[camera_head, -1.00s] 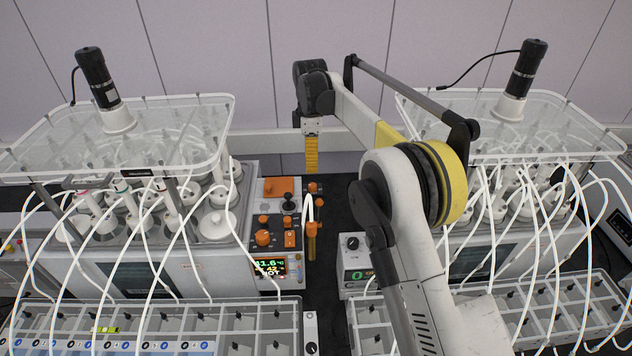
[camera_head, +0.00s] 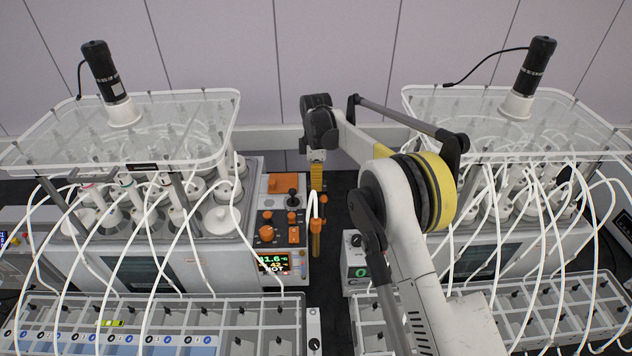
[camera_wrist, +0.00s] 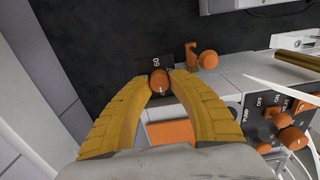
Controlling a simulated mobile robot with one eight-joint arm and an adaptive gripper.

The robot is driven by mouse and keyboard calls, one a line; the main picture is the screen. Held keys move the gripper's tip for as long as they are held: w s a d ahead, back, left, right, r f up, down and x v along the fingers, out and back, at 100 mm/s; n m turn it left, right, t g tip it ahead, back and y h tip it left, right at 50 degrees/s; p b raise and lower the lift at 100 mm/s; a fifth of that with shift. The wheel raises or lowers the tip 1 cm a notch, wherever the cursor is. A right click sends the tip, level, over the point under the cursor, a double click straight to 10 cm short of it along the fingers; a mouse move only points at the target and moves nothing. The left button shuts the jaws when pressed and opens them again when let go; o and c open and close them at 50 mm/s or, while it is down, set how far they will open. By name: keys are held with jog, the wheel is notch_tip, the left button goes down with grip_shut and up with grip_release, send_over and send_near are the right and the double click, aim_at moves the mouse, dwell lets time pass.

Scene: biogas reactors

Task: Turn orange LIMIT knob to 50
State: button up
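In the wrist view an orange knob (camera_wrist: 160,84) with a white mark on its face sits between my gripper's two yellow fingertips (camera_wrist: 161,80). The fingertips press close on both sides of it, and the gripper looks shut on it. A small dark plate (camera_wrist: 155,64) beside the knob reads "60"; the word LIMIT is not readable, and the fingers hide part of the dial. In the head view my gripper (camera_head: 317,180) points down at the back right of the left reactor's control box (camera_head: 280,215); the held knob is hidden there.
Other orange knobs (camera_head: 267,233) and a black joystick (camera_head: 292,197) are close by on the control box. White tubes (camera_head: 203,250) arch around the box. A dark gap (camera_head: 335,205) separates the two reactors.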

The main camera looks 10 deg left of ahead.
grip_shut()
jog(key=shift+f+m+b, duration=0.15)
jog(key=shift+m+b, duration=0.65)
jog(key=shift+m, duration=0.3)
jog(key=shift+m+b, duration=0.3)
jog(key=shift+m, duration=0.8)
jog(key=o, duration=0.7)
grip_release()
jog(key=shift+r, duration=0.2)
notch_tip(320, 180, up, 12)
